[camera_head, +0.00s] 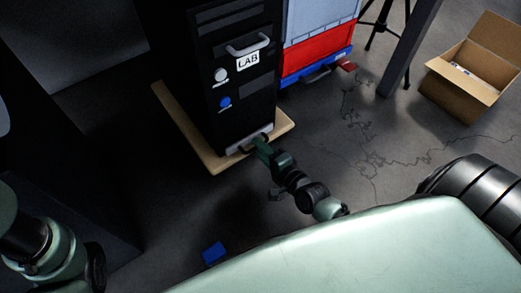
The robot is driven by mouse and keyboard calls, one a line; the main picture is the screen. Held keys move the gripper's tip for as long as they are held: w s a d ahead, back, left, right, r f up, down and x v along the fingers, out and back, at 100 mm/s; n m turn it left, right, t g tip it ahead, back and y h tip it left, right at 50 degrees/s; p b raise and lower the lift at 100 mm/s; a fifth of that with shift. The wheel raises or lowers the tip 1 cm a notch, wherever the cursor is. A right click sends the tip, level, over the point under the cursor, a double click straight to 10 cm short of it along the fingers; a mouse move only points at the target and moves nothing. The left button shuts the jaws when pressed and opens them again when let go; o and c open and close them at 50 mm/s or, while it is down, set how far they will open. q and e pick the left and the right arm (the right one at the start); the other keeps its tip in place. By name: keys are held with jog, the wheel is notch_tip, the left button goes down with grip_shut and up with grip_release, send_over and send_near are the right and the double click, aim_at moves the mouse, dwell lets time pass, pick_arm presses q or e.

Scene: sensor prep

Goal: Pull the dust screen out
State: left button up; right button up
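A black computer tower (225,75) marked LAB stands upright on a wooden board. A light grey strip (236,147) at the bottom of its front looks like the dust screen's edge. My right gripper (254,143) is at this strip, low on the tower's front. Its fingers are small and dark here, so I cannot tell whether they are open or shut on the strip. The rest of the screen is hidden inside the tower. Part of my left arm shows at the lower left, but its gripper does not show.
The wooden board (198,150) sticks out around the tower's base. A red and blue crate (318,50) stands to the right of the tower. An open cardboard box (455,98) is at the far right. A small blue block (213,252) lies on the floor. Thin cracks or cables cross the floor at right.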

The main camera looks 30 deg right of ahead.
grip_shut()
dwell(1.4)
